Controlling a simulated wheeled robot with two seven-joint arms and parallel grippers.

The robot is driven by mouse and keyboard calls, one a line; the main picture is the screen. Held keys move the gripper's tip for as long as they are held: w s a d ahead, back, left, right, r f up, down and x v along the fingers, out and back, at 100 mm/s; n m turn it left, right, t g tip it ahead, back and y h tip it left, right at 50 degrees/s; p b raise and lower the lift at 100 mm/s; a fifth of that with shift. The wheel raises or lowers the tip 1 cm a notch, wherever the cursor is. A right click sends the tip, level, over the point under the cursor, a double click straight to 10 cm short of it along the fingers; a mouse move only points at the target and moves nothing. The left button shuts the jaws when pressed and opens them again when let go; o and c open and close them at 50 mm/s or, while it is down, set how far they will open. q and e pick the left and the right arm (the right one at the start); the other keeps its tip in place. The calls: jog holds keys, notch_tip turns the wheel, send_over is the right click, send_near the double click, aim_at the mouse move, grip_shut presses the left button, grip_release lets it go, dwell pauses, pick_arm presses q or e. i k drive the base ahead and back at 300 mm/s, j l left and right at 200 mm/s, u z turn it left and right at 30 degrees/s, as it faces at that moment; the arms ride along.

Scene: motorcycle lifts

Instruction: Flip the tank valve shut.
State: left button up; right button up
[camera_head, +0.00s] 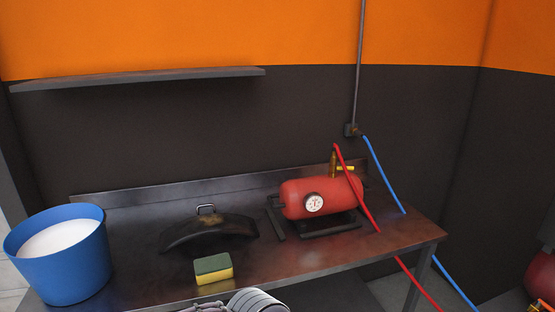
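A red tank (298,199) lies on its side on a dark stand (328,229) at the right part of the metal workbench. A round white gauge (314,203) faces me on its front. A brass valve (333,162) stands upright on top of the tank, with a yellow lever (346,168) pointing sideways to the right. A red hose (352,180) runs from the valve's top down across the tank and past the bench's front edge. Neither of my grippers shows in the head view.
The workbench (300,262) also holds a blue bucket (68,270) with white contents, a black curved part (205,236) and a yellow-green sponge (213,269). A blue hose (382,178) hangs from a wall fitting (350,130). A shelf (140,78) juts out at upper left.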

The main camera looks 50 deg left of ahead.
aim_at(332, 169)
jog(key=k+u, duration=0.1)
jog(key=u, duration=1.25)
